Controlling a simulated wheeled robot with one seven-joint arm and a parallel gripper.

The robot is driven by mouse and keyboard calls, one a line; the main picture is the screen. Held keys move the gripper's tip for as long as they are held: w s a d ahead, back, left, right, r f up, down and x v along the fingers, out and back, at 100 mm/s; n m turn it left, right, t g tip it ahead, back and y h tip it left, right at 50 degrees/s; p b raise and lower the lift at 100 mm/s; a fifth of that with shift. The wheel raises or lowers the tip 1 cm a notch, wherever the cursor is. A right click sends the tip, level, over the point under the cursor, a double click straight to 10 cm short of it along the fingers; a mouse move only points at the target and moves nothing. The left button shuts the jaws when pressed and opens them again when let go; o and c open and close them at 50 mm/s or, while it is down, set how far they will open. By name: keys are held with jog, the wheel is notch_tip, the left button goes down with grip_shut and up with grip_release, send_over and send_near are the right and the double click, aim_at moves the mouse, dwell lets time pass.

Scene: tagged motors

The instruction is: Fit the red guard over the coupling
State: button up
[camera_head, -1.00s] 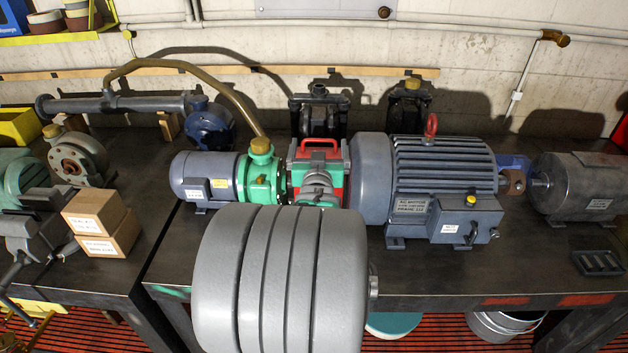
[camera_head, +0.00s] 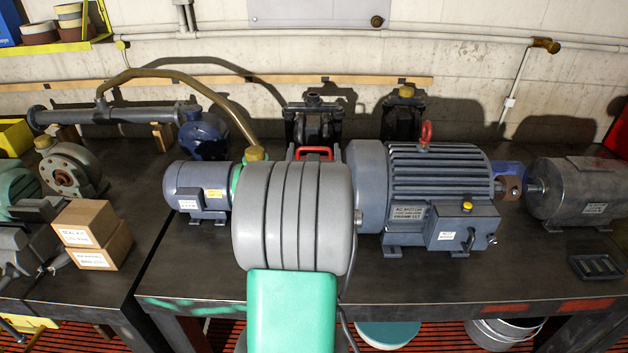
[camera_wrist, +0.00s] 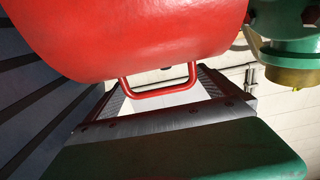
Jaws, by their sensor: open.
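The red guard shows its red handle (camera_head: 314,152) in the head view, just above my grey wrist, between the green pump and the big motor.
The big grey motor (camera_head: 430,185) stands right of the guard, and a small blue-grey motor (camera_head: 200,188) left of it. Two boxes (camera_head: 90,235) stand on the left bench.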

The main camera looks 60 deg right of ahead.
jog(key=shift+c, duration=0.4)
jog(key=c, duration=1.7)
jog(key=shift+r, duration=0.2)
jog(key=shift+c, duration=0.2)
